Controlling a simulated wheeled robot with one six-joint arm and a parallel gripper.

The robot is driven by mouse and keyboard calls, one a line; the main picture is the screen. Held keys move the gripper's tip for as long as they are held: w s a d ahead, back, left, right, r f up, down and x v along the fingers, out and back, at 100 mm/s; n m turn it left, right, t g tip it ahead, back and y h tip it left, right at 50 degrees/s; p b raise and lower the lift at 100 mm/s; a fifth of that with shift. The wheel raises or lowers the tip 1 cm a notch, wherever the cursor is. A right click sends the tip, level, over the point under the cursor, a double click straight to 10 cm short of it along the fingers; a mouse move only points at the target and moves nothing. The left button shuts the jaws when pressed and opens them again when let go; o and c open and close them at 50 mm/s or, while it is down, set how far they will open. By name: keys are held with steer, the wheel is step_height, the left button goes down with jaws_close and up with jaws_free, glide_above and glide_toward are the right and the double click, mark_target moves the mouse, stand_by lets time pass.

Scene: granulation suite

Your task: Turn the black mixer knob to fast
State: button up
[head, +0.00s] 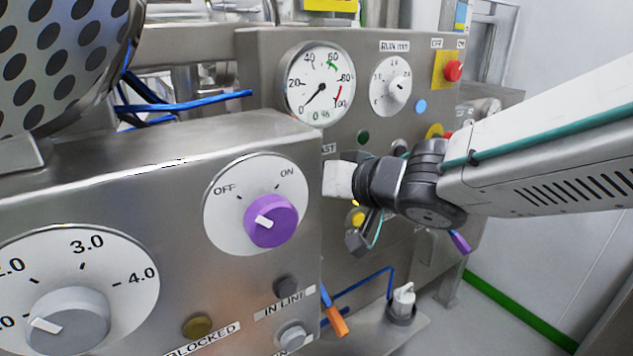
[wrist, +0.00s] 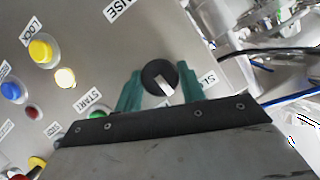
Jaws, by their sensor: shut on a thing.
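The black mixer knob (wrist: 158,74) shows in the wrist view, on a grey metal panel. A white mark on its face points down and to the right. The two green fingers of my gripper (wrist: 161,88) stand on either side of the knob, and the gripper is shut on it.
The wrist view shows a yellow button (wrist: 41,51), a lit button (wrist: 64,78), a blue button (wrist: 11,91) and a green button (wrist: 96,113) near the knob. The head view has a purple on/off knob (head: 271,221) on the nearer cabinet, a round gauge (head: 319,84) and a red button (head: 453,70).

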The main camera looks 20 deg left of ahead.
steer(key=m+g+y, duration=0.1)
steer(key=m+y, duration=0.1)
steer(key=m, duration=0.1)
steer(key=m+y, duration=0.1)
steer(key=m, duration=0.3)
steer(key=shift+w+d+f+g+y, duration=0.1)
steer(key=shift+w+g+y, duration=0.1)
steer(key=shift+g+y, duration=0.2)
stand_by(0.3)
steer(key=o, duration=1)
steer(key=shift+c, duration=0.2)
steer(key=shift+d, duration=0.1)
steer(key=f+v, duration=0.1)
steer(key=v, duration=0.6)
steer(key=shift+d+r, duration=0.3)
steer(key=shift+r, duration=0.2)
steer(key=shift+s, duration=0.1)
